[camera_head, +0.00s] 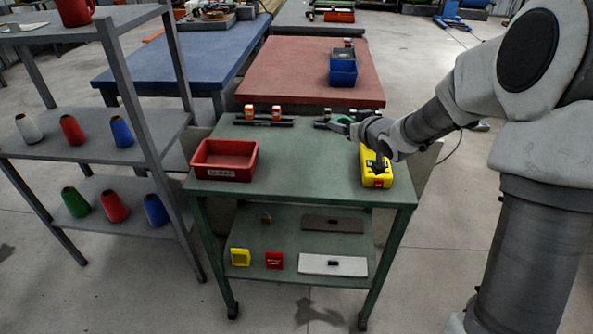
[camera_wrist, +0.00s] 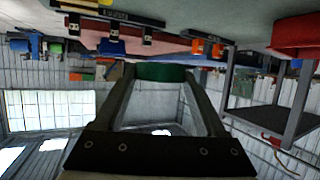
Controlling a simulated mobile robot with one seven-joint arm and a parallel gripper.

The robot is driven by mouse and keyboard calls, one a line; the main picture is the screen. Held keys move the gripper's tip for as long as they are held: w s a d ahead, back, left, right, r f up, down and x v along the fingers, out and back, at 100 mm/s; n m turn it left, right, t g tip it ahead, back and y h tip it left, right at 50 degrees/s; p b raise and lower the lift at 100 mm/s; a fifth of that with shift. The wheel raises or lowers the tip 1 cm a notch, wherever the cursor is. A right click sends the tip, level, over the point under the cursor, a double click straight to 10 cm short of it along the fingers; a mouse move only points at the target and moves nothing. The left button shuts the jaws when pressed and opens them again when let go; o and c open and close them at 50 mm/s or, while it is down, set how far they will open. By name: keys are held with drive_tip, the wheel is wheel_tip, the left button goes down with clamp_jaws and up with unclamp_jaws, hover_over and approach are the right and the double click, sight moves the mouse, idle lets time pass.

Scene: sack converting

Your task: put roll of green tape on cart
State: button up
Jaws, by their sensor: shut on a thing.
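The roll of green tape (camera_wrist: 160,72) is between the fingertips of my gripper (camera_wrist: 162,80) in the wrist view. In the head view a small green patch of the tape (camera_head: 341,121) shows at my gripper (camera_head: 345,125), over the far right part of the green cart (camera_head: 290,172). My gripper is shut on the tape. Most of the tape is hidden by the fingers, and I cannot tell whether it touches the cart top.
On the cart top stand a red bin (camera_head: 225,160) at left, a yellow case (camera_head: 376,168) at right under my arm, and orange-capped items (camera_head: 263,116) along the back. The middle is clear. A grey shelf with cones (camera_head: 72,130) stands left.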

drive_tip(key=shift+w+a, duration=0.1)
drive_tip(key=shift+w, duration=0.1)
drive_tip(key=b, duration=0.6)
hover_over(302, 171)
wheel_tip(302, 171, down, 7)
drive_tip(key=shift+r, duration=0.2)
drive_tip(key=shift+f+b, duration=0.6)
drive_tip(key=shift+f, duration=1.4)
drive_tip(key=shift+f, duration=0.1)
drive_tip(key=shift+f, duration=0.1)
drive_tip(key=o, duration=1.3)
